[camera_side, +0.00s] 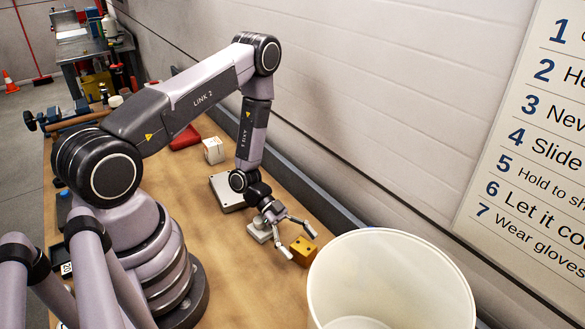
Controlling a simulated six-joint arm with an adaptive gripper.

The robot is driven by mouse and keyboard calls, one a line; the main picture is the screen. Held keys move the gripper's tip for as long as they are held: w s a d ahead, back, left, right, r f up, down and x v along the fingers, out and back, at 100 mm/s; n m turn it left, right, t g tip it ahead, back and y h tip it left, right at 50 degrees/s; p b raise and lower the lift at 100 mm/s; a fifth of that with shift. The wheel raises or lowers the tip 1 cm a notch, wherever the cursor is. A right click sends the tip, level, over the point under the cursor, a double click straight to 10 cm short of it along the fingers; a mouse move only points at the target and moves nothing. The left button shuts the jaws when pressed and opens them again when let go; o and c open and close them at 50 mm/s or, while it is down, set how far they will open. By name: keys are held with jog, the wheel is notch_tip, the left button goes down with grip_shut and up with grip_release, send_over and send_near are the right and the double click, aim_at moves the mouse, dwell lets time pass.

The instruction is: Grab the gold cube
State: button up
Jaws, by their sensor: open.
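Part of the cube's left side is hidden by the fingers.
The white bucket (440,297) stands close to the right of the cube. A grey metal block (224,194), a white cube (213,150) and a red object (186,137) lie further back. The wall runs along the right. Bare tabletop lies in front of the gripper.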

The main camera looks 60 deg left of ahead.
jog(key=shift+d, duration=0.2)
jog(key=c, duration=1.3)
jog(key=shift+c, duration=0.2)
